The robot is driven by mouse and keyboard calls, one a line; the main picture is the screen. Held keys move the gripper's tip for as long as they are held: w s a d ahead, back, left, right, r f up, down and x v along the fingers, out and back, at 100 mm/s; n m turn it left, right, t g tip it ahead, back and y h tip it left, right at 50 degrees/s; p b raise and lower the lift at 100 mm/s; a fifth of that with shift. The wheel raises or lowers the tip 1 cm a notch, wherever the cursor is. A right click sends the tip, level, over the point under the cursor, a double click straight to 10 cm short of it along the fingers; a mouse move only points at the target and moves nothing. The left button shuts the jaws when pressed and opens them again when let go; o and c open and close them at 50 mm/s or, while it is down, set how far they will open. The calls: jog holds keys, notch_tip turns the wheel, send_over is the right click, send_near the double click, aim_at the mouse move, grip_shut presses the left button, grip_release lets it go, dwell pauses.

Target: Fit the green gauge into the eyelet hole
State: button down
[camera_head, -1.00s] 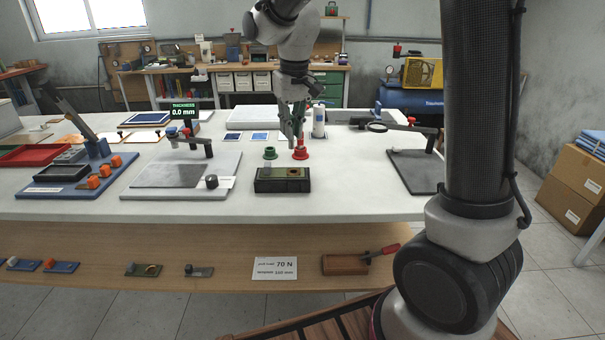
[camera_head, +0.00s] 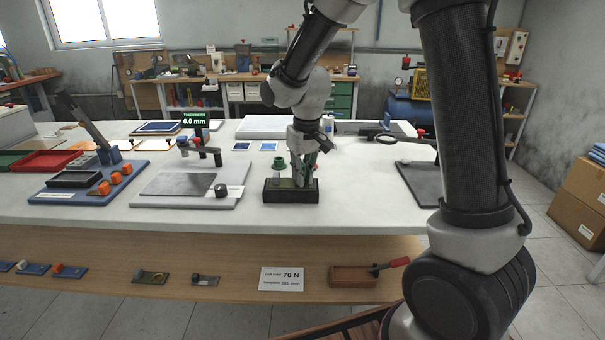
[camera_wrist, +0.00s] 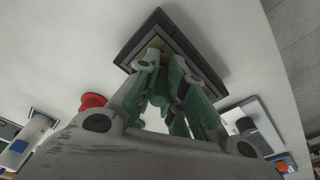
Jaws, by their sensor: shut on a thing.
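The black block (camera_head: 272,196) sits near the front middle of the white bench; in the wrist view its dark rim (camera_wrist: 203,62) frames an olive eyelet piece (camera_wrist: 160,36). My gripper (camera_head: 302,181) is down over the right part of the block, where the hole is. In the wrist view its fingertips (camera_wrist: 157,55) meet the olive piece; they are shut on it, though the contact is mostly hidden.
A grey plate with a thickness meter (camera_head: 185,184) lies to the left, beyond it a blue fixture board (camera_head: 95,190) with orange knobs. A dark plate (camera_head: 418,184) with a magnifier arm is at the right. Bench space before the block is clear.

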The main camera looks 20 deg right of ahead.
jog(key=shift+f, duration=0.2)
jog(key=shift+s+f, duration=0.25)
jog(key=shift+f, duration=0.1)
jog(key=c, duration=1.6)
grip_release()
jog(key=shift+f, duration=0.1)
jog(key=shift+o, duration=0.5)
jog(key=shift+w+f, duration=0.1)
